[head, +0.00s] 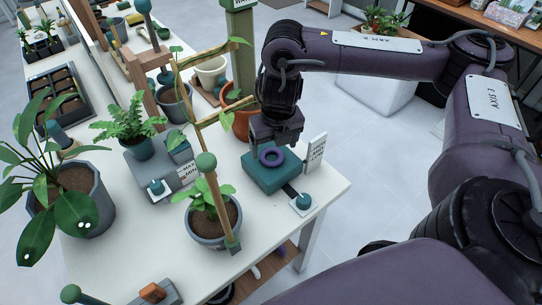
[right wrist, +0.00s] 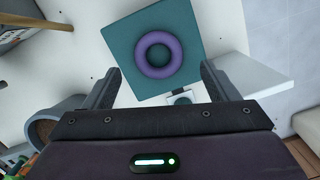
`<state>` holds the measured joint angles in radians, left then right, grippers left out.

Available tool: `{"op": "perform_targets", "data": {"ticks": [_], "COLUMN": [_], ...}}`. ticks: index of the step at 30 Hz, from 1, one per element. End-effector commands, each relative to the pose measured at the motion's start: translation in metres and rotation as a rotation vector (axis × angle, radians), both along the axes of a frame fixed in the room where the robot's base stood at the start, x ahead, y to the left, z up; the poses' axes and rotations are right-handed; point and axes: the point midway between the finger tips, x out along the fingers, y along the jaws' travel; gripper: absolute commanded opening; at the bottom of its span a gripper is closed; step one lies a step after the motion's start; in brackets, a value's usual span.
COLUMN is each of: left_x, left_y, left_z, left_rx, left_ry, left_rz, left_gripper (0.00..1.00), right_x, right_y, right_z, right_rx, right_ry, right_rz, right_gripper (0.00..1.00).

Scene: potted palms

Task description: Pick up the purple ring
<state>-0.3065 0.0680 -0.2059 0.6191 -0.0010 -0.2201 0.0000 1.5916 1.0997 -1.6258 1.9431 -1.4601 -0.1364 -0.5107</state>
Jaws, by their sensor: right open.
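The purple ring (head: 272,164) lies flat on a teal square block (head: 285,181) near the right end of the white table. In the right wrist view the ring (right wrist: 159,37) shows whole from above on the teal block (right wrist: 195,22). My right gripper (head: 279,136) hangs pointing down just above the ring. In the right wrist view the two fingers of this gripper (right wrist: 160,72) are apart, with nothing held between them, and the ring shows just beyond and between the tips. My left gripper is not in view.
A white upright sign (head: 317,152) stands right beside the block. A small white base with a teal knob (head: 302,201) sits in front. A potted plant with a stake (head: 213,223) stands to the left, and a terracotta pot (head: 241,123) behind. The table's right edge is close.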

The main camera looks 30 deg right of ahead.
Motion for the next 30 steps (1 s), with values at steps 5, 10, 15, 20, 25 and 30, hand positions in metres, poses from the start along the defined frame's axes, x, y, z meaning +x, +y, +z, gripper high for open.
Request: {"op": "perform_targets", "data": {"ticks": [5,10,15,20,25,30], "left_x": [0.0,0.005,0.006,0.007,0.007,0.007], "left_y": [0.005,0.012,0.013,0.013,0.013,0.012], "left_z": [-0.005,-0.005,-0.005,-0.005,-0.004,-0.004], "left_rx": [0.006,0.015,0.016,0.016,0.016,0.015], "left_ry": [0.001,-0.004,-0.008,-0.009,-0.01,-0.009], "left_rz": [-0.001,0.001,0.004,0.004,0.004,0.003], "left_gripper": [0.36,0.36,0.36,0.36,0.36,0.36], "right_x": [0.004,0.005,0.005,0.005,0.005,0.005], "right_y": [-0.003,-0.003,-0.003,-0.003,-0.003,-0.003], "right_z": [-0.026,-0.035,-0.035,-0.035,-0.034,-0.034], "right_rx": [0.0,0.0,0.0,0.0,0.0,0.001], "right_ry": [0.003,0.002,0.002,0.001,0.001,0.001], "right_rz": [0.0,0.0,0.0,0.0,0.0,0.0], "right_gripper": [0.8,0.8,0.8,0.59,0.37,0.32]}}
